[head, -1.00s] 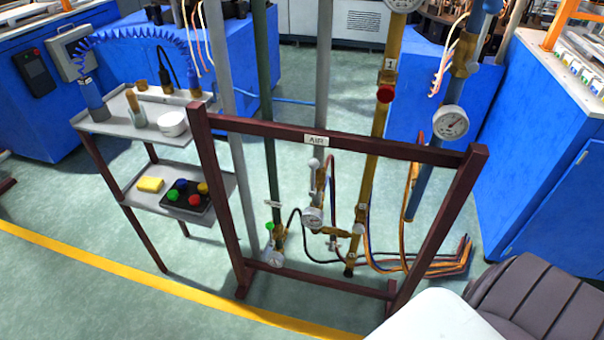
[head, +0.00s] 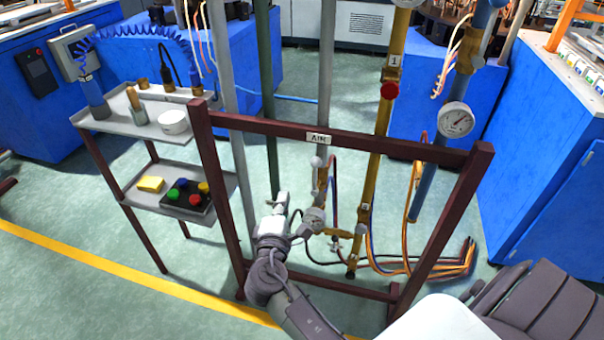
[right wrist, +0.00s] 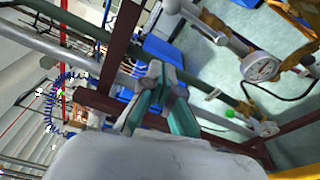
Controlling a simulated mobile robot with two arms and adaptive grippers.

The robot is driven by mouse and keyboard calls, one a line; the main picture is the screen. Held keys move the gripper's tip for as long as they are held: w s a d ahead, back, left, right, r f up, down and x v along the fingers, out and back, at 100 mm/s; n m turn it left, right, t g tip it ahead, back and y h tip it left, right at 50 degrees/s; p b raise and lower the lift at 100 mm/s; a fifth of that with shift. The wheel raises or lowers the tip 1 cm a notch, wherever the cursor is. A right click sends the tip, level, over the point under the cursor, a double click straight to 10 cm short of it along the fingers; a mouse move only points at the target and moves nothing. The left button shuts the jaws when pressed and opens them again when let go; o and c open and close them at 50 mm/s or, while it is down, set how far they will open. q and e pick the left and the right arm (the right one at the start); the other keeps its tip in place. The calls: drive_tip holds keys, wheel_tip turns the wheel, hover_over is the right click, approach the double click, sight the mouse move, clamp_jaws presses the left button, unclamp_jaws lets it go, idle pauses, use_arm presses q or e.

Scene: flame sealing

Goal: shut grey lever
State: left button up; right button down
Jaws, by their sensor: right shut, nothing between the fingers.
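The grey lever (head: 316,163) is on the valve of the grey pipe labelled AIR, with a pale round knob at its top end. In the right wrist view the lever (right wrist: 207,22) runs diagonally at the upper middle, close beside a round gauge (right wrist: 261,68). My right gripper (head: 280,202) is shut and empty, low and to the left of the lever, in front of the green pipe. In the right wrist view its fingertips (right wrist: 163,80) are together, with a visible gap between them and the lever. My left gripper is not in view.
A dark red frame (head: 420,151) surrounds the pipes, with its top bar above my right gripper. A yellow pipe (head: 373,160) stands to the right of the grey one. A two-shelf cart (head: 100,122) stands at the left. Hoses lie on the floor behind the frame.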

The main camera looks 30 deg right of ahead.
sight(315, 177)
drive_tip(key=w+d+p, duration=0.3)
drive_tip(key=w+d, duration=0.3)
drive_tip(key=d, duration=0.4)
drive_tip(key=shift+r, duration=0.15)
drive_tip(key=shift+s, duration=0.1)
